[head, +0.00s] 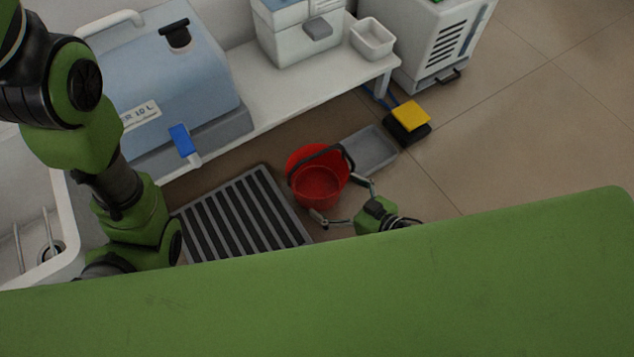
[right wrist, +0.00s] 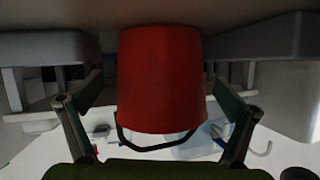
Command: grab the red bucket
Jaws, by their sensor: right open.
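The red bucket (head: 316,184) with a dark handle stands on the floor, next to a grey slatted mat. My right gripper (head: 338,199) is open beside the bucket's near right side, with its two fingers spread toward it. In the right wrist view, which looks upside down, the bucket (right wrist: 160,80) fills the middle between the open fingers, and its handle hangs across the rim. I see no firm hold; whether a finger touches the wall I cannot tell. My left arm is at the left, but its gripper is out of view.
The slatted mat (head: 243,215) lies left of the bucket, and a shallow grey tray (head: 370,152) lies behind it. A yellow-topped black pedal (head: 408,117) sits farther right. A white bench (head: 290,103) with a blue-lidded machine (head: 170,75) stands behind.

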